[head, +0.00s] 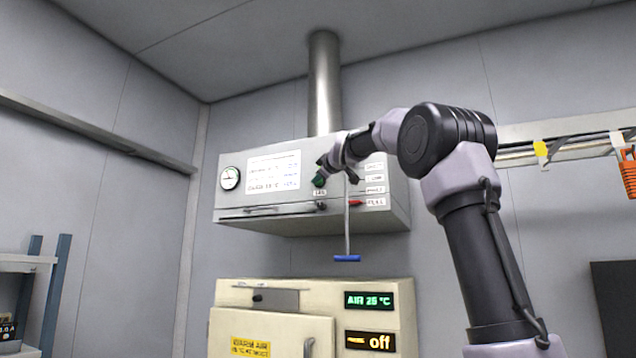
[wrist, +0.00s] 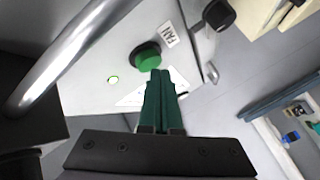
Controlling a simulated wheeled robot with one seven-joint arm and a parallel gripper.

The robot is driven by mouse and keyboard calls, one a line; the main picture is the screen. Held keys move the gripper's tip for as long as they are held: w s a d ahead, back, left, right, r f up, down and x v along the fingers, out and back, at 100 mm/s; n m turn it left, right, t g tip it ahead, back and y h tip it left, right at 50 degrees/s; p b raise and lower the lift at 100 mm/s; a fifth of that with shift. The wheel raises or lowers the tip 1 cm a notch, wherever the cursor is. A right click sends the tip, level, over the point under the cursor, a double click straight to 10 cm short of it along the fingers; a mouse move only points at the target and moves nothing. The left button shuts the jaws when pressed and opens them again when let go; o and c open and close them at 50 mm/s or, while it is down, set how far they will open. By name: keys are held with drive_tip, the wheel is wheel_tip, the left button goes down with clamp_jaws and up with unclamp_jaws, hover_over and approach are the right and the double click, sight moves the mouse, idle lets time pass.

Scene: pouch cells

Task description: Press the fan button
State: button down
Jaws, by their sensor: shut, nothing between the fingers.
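The green fan button (wrist: 147,55) sits in a black collar on the light hood panel (wrist: 95,85), with a FAN label (wrist: 168,36) beside it. In the head view the button (head: 319,182) is on the front of the hood (head: 235,205), partly crowded by my gripper (head: 322,165). My gripper (wrist: 158,73) is shut and empty, its dark green fingers together. In the wrist view the fingertips overlap the button's lower edge; I cannot tell whether they touch it.
A black knob (wrist: 219,14) is close to the button. A cord with a blue handle (head: 347,258) hangs in front of the hood. A metal duct (head: 324,85) rises above.

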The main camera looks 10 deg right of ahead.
drive_tip(key=shift+s+a, duration=0.15)
drive_tip(key=shift+s+a, duration=0.55)
drive_tip(key=shift+s, duration=0.25)
drive_tip(key=shift+s+a, duration=0.6)
drive_tip(key=shift+s, duration=0.25)
drive_tip(key=shift+s+a, duration=0.55)
drive_tip(key=shift+s, duration=0.25)
drive_tip(key=s+d+f+m+g, duration=0.2)
drive_tip(key=s+f+m, duration=0.3)
drive_tip(key=s+f, duration=0.7)
drive_tip(key=s+d+f+m+g, duration=0.2)
drive_tip(key=s+f+m+g, duration=0.2)
drive_tip(key=s+f, duration=0.8)
drive_tip(key=s+d+f+m+g+h, duration=0.1)
drive_tip(key=s+f+m+g, duration=0.3)
drive_tip(key=s+f, duration=0.9)
wheel_tip(320, 180, down, 4)
drive_tip(key=d+m, duration=0.1)
drive_tip(key=m, duration=0.2)
drive_tip(key=shift+d+f, duration=0.15)
drive_tip(key=shift+d, duration=0.15)
